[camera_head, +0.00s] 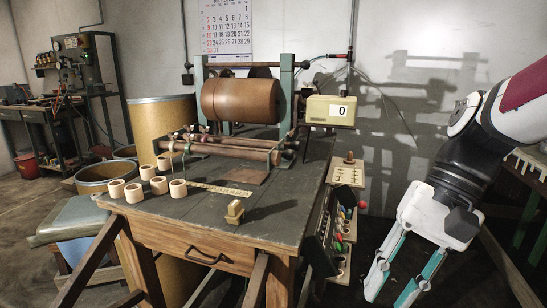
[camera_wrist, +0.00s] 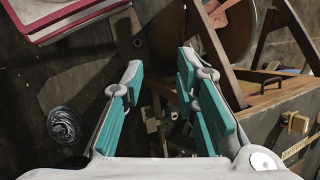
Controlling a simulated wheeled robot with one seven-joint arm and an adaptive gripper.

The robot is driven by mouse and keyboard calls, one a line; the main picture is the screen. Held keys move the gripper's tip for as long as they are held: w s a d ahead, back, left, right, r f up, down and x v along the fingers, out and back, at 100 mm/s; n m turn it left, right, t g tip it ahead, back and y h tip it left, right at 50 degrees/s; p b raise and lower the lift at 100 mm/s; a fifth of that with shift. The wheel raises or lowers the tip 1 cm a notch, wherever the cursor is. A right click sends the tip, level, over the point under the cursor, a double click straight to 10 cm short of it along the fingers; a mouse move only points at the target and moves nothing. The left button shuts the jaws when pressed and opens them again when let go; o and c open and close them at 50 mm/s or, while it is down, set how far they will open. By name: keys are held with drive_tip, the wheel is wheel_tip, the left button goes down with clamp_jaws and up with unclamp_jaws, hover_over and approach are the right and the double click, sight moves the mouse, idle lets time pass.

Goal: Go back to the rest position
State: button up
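My gripper (camera_head: 388,292) hangs at the right of the head view, to the right of the workbench and clear of it, with its fingers pointing down. Its two teal-padded fingers are apart and nothing is between them. In the wrist view the gripper (camera_wrist: 160,70) also shows open and empty, with the dark floor behind it. The workbench (camera_head: 285,212) carries a winding machine with a large brown roll (camera_head: 240,100). Several pale tape rings (camera_head: 178,189) stand on its left part. A small tan block (camera_head: 235,212) sits near its front edge.
A counter box reading 0 (camera_head: 331,111) stands at the machine's right. A side panel with coloured buttons (camera_head: 337,245) and small shelves (camera_head: 347,173) are on the bench's right side, towards my gripper. Drums (camera_head: 160,118) stand at the left. A wall is behind.

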drive_tip(key=s+d+f+n+t+h, duration=0.25)
drive_tip(key=s+n+h, duration=0.25)
drive_tip(key=s, duration=1.1)
wheel_tip(320, 180, up, 29)
drive_tip(key=t+p, duration=0.4)
drive_tip(key=p, duration=2.3)
drive_tip(key=shift+w+d, duration=0.15)
drive_tip(key=shift+d, duration=0.3)
drive_tip(key=shift+c, duration=0.4)
